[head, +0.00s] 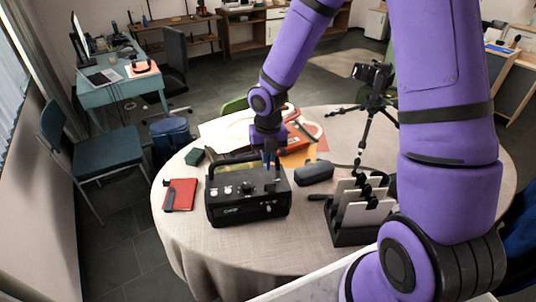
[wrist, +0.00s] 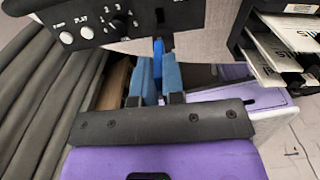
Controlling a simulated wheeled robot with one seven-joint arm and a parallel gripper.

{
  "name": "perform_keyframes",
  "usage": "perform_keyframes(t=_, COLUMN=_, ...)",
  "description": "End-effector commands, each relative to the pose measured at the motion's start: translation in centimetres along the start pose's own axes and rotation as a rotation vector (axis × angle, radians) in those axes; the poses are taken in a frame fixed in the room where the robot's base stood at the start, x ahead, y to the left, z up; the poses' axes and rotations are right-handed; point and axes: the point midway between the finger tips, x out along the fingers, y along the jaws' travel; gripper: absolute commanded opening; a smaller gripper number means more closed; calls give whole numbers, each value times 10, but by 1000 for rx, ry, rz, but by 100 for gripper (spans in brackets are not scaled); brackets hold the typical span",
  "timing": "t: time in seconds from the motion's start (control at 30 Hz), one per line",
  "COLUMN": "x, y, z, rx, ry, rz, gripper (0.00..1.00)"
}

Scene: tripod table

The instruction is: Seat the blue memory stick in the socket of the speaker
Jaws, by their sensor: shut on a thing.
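The speaker (head: 240,209) is a black box with a handle, white buttons and a knob, standing on the round table (head: 225,258). Its control panel also shows at the top of the wrist view (wrist: 75,15). My gripper (head: 270,163) points down at the right part of the speaker's top. In the wrist view my gripper (wrist: 158,78) has two blue-grey fingers shut on the blue memory stick (wrist: 158,50). The stick's far end reaches the panel's lower edge, near a small slot. I cannot tell whether it is inside the socket. In the head view the stick is too small to make out.
A black rack with pale panels (head: 365,212) stands to the right, with a dark case (head: 314,173) between. A small tripod (head: 372,105) stands behind. A red notebook (head: 180,194) lies left of the speaker. The table's front is bare cloth.

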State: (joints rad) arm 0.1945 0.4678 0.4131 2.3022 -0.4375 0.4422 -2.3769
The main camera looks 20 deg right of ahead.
Motion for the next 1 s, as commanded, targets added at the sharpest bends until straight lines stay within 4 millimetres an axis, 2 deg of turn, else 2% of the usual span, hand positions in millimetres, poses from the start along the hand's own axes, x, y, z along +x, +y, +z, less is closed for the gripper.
perform_keyframes(t=0.27, x=2, y=0, z=0, rx=1, ry=1, rz=0, gripper=0)
perform_keyframes(t=0.8, x=44, y=0, z=0, rx=2, ry=2, rz=-1, gripper=0)
perform_keyframes(t=1.0, x=54, y=0, z=0, rx=2, ry=1, rz=-1, gripper=0)
